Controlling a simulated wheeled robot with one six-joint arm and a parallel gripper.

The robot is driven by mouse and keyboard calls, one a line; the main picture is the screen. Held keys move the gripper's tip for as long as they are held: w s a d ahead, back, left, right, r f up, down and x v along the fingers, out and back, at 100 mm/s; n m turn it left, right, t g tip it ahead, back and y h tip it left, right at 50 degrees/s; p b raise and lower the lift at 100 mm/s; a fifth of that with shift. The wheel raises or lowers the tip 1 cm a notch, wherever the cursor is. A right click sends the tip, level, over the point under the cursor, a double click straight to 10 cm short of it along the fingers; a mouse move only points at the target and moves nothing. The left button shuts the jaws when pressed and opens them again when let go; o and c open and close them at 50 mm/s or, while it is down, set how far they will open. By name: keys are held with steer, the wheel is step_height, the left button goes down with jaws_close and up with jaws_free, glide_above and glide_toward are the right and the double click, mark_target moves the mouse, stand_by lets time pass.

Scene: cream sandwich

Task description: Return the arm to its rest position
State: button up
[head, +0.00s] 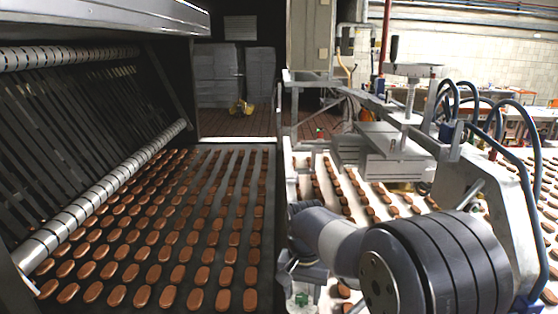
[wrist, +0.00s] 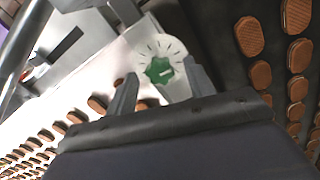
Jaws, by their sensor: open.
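My arm (head: 400,258) reaches in from the lower right of the head view, with a large dark ringed joint nearest the camera. Its far end points left, toward the strip between the two conveyors. My gripper (wrist: 160,70) shows in the wrist view with its two grey fingers apart and nothing held between them. Beyond the fingers is a green knob (wrist: 159,70) on a round white dial. The green knob also shows low in the head view (head: 301,298), just left of my arm. I cannot tell whether the fingers touch it.
Rows of brown biscuits lie on the dark conveyor (head: 226,190) at left. A white conveyor (head: 330,205) with more biscuits runs at right. A grey machine frame with blue hoses (head: 530,150) stands close to my arm. A silver roller (head: 105,190) crosses the left side.

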steer(key=n+b, duration=0.1)
steer(key=n, duration=0.6)
steer(key=n+b, duration=0.1)
steer(key=n, duration=0.4)
steer(key=shift+b, duration=0.35)
steer(key=shift+r, duration=0.55)
